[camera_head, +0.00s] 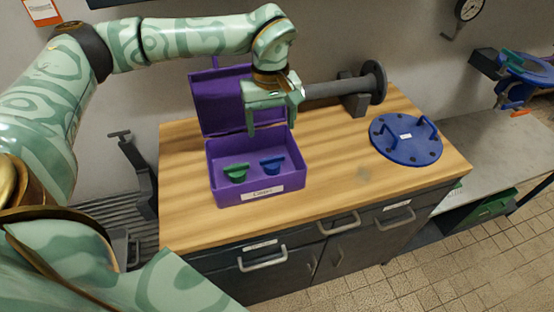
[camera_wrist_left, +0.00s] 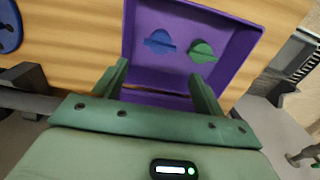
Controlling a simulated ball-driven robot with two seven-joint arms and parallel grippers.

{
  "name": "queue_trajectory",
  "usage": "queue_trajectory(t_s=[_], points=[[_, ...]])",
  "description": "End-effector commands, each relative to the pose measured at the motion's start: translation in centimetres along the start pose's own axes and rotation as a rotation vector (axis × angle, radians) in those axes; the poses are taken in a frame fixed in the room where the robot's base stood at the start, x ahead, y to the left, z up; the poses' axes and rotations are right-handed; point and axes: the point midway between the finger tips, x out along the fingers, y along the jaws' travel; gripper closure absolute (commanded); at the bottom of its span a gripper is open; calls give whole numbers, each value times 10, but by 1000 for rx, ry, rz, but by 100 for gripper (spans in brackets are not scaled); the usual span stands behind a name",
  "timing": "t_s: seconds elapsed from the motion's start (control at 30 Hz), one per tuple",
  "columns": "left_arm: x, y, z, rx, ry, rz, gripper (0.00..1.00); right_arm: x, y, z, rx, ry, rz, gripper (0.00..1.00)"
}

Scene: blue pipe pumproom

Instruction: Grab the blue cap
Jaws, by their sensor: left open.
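The blue cap (camera_head: 272,164) lies inside the open purple box (camera_head: 216,184), to the right of a green cap (camera_head: 236,172). In the left wrist view the blue cap (camera_wrist_left: 160,42) is ahead of my fingers and to the left of the green cap (camera_wrist_left: 203,51). My left gripper (camera_head: 270,129) is open and empty, above the back part of the box, near its raised lid (camera_head: 212,104). Its two fingers (camera_wrist_left: 161,82) are apart in the wrist view, with neither cap between them. My right gripper does not show.
The box stands on a wooden worktop (camera_head: 320,193). A grey flanged pipe (camera_head: 332,89) lies behind it to the right. A blue round plate with handles (camera_head: 406,139) lies at the right. The worktop in front of the pipe is clear.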

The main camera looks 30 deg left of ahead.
Motion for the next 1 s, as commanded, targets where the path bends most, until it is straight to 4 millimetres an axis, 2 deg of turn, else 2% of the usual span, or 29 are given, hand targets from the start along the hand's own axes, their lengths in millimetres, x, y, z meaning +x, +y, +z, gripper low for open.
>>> queue_trajectory(t_s=[0.03, 0.1, 0.2, 0.3, 0.53, 0.8, 1.0], points=[[20, 0, 0, 0, -5, -6, 29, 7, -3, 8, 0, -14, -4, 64], [37, 0, 0, 0, -4, -5, 29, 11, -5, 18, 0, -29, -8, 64], [58, 0, 0, 0, -4, -4, 29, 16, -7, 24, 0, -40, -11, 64], [72, 0, 0, 0, -2, -2, 29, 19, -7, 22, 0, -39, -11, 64], [86, 0, 0, 0, -1, -1, 29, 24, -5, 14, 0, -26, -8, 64], [129, 0, 0, 0, -3, -3, 29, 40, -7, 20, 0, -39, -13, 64], [129, 1, -1, 0, 1, 1, 29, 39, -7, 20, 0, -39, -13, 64]])
